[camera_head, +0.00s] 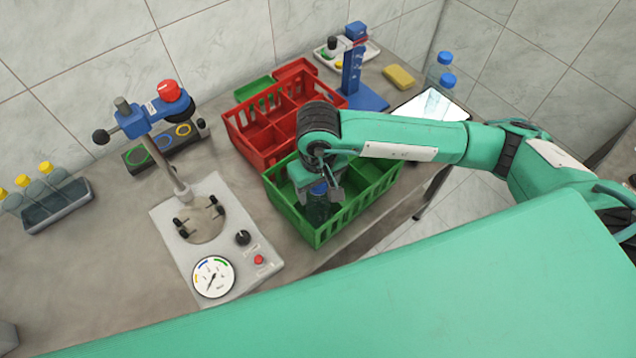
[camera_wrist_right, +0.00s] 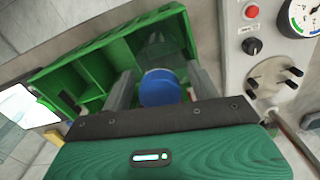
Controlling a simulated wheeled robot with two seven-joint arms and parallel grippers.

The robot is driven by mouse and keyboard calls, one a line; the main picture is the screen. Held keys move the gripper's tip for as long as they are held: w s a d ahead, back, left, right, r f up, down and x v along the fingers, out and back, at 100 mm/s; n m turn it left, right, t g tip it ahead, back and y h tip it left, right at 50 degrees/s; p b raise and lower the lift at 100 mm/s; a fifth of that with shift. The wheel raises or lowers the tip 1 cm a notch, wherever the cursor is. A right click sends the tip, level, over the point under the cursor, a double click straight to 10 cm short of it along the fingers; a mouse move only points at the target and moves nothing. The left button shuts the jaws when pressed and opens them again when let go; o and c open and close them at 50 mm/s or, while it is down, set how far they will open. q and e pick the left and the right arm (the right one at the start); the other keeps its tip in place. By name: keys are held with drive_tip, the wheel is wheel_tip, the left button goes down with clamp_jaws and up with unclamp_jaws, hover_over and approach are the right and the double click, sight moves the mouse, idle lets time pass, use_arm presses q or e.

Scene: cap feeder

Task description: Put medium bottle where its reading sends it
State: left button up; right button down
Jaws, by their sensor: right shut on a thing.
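My right gripper (camera_head: 324,186) is shut on a clear bottle (camera_head: 317,209) with a blue cap. The bottle is upright inside the near part of the green crate (camera_head: 323,236), and I cannot tell whether it touches the floor. In the right wrist view, the blue cap (camera_wrist_right: 160,87) sits between the two fingers, with the green crate (camera_wrist_right: 108,43) around the bottle. The grey tester (camera_head: 183,222) stands left of the crate. My left gripper is out of view.
A red divided crate (camera_head: 240,134) stands behind the green one. A blue-armed stand (camera_head: 152,118) rises over the tester. A rack (camera_head: 57,203) of yellow-capped bottles is at far left.

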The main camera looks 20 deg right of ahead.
drive_tip(key=shift+f+b, duration=0.15)
drive_tip(key=shift+b, duration=0.2)
drive_tip(key=shift+c, duration=2)
unclamp_jaws()
drive_tip(key=shift+r+p, duration=0.25)
drive_tip(key=shift+p, duration=0.1)
drive_tip(key=shift+r, duration=0.15)
wheel_tip(320, 180, up, 10)
drive_tip(key=b, duration=0.4)
drive_tip(key=shift+r, duration=0.8)
